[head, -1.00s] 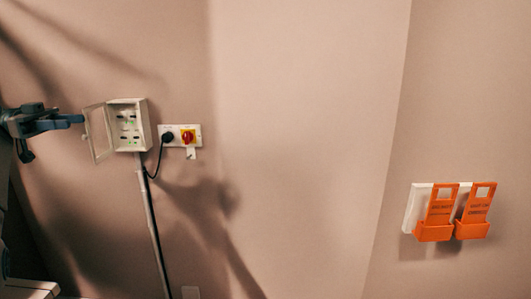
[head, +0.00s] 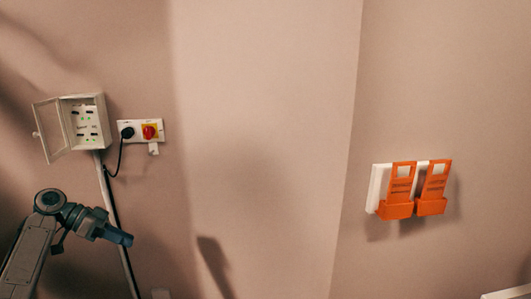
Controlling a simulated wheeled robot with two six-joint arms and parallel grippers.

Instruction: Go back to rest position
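My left arm comes in at the lower left, and its gripper (head: 122,238) hangs below the open wall box, pointing right and slightly down. Its fingers are seen side-on, so I cannot tell whether they are apart. No object shows in it. My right gripper is out of view. The small wall box (head: 86,122) has its clear door (head: 50,131) swung open to the left, and green lights show inside. The gripper appears clear of the box.
A socket plate with a black plug (head: 127,132) and a red rotary switch (head: 149,132) is right of the box. A conduit (head: 106,195) runs down behind my gripper. Two orange holders (head: 395,208) (head: 431,206) hang at right. The middle wall is bare.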

